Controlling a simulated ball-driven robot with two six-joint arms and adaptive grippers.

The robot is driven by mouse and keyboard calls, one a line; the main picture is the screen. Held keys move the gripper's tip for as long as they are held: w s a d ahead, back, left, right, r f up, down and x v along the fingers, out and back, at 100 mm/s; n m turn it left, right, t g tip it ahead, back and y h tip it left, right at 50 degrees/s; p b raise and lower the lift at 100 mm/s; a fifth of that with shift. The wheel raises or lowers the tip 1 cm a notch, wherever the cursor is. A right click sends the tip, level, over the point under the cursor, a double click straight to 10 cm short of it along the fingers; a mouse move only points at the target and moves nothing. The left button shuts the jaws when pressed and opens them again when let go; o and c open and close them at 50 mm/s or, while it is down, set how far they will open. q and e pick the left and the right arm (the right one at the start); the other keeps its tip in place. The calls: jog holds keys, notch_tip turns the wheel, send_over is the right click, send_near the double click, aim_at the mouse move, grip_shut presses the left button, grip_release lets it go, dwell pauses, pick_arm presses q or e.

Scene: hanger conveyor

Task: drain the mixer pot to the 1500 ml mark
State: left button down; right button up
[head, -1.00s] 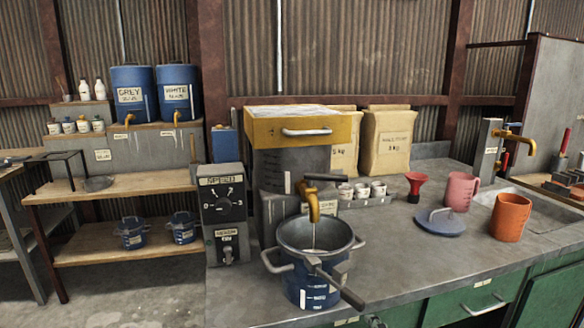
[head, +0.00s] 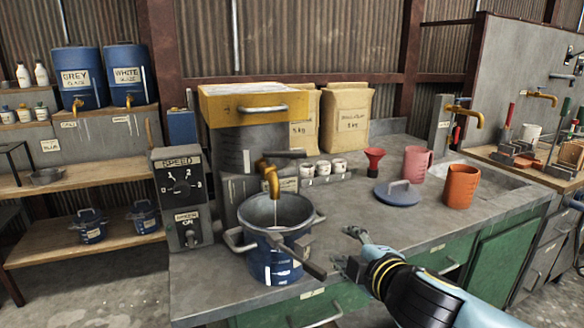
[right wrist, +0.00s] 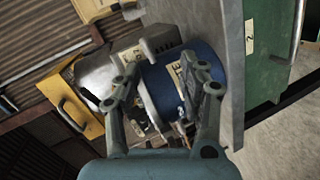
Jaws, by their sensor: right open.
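The blue pot (head: 272,262) with a grey rim, side handles and white marks stands on the counter under a brass tap (head: 270,180). A thin pale stream shows between the tap and the pot. The tap sits on the grey mixer body (head: 232,152), which has a lever (head: 284,154) above the tap. A dark bar (head: 302,260) crosses the pot's front. My right gripper (head: 348,249) is open and empty, right of the pot and apart from it. In the right wrist view, the pot (right wrist: 165,85) lies beyond the open fingers (right wrist: 167,60). The liquid level cannot be read.
A speed box (head: 184,198) stands left of the pot. Behind are small white cups (head: 323,168), a red funnel (head: 375,158), a blue lid (head: 397,193), a pink jug (head: 417,162) and an orange jug (head: 461,187).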

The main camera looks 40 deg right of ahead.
jog(key=r+n+t+y, duration=0.1)
jog(key=r, duration=0.2)
jog(key=r+n+t, duration=0.1)
jog(key=r, duration=0.3)
jog(key=r+n+t+y+b, duration=0.1)
jog(key=r, duration=0.2)
jog(key=shift+w+a+r+t+y, duration=0.2)
jog(key=shift+t+y, duration=0.1)
jog(key=shift+t, duration=0.1)
jog(key=c, duration=0.4)
jog(key=a+r+n+y, duration=0.1)
jog(key=r+n, duration=0.1)
jog(key=s+a+r+n+t+y, duration=0.1)
jog(key=a+r+n+y, duration=0.1)
jog(key=shift+a+r+b, duration=0.15)
jog(key=shift+b, duration=0.2)
grip_shut()
jog(key=n+y+p, duration=0.1)
jog(key=p, duration=1)
send_near(282, 154)
jog(key=w+a+r, duration=0.1)
jog(key=w+a, duration=0.1)
jog(key=a, duration=0.1)
jog(key=w+d, duration=0.2)
jog(key=w, duration=0.1)
jog(key=shift+d+f, duration=0.2)
jog(key=shift+d, duration=0.1)
jog(key=shift+n+g+y, duration=0.3)
